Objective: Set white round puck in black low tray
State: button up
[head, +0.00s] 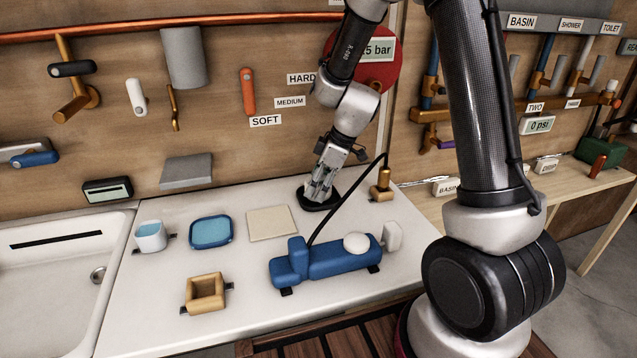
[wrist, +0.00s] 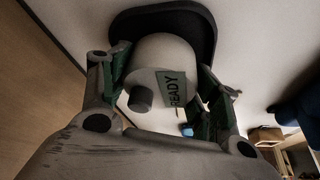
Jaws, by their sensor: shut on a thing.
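The white round puck (wrist: 155,52) shows in the wrist view as a pale cylinder with a dark knob and a green "READY" label. My gripper (wrist: 163,75) is shut on it, with a finger on each side. The black low tray (wrist: 205,28) lies directly behind the puck in that view. In the head view the black tray (head: 318,207) sits on the white counter near the back wall, with my gripper (head: 319,192) pointing down over it. The fingers hide the puck there. I cannot tell whether the puck touches the tray floor.
A brass post (head: 382,184) with a black hose stands close to the right of the tray. A blue pump-like unit (head: 330,262) with a white round top lies in front. A beige square plate (head: 271,223) and a blue tray (head: 211,232) are to the left.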

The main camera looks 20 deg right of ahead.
jog(key=shift+f, duration=0.45)
dwell(0.3)
jog(key=o, duration=1.2)
jog(key=shift+o, duration=0.2)
jog(key=v, duration=1.2)
